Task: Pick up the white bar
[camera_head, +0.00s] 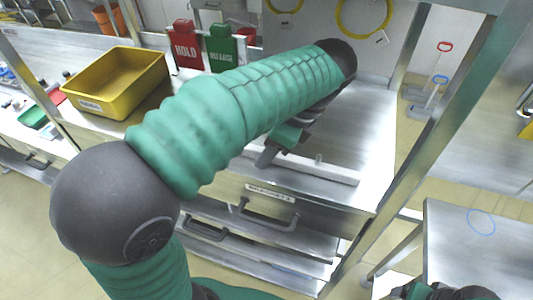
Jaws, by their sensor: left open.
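The white bar (325,171) lies along the front edge of the steel worktop, right of the middle of the head view. Its left part is hidden behind my left gripper and arm. My left gripper (268,155) is open and points down at the left end of the visible bar. My left forearm covers much of the gripper, so I cannot tell whether the fingers touch the bar. Only a green and dark part of my right arm shows at the bottom right edge.
A yellow bin (117,82) stands on the worktop (375,120) at the left. Drawers with handles (268,215) are below. A steel table (480,250) is at the lower right.

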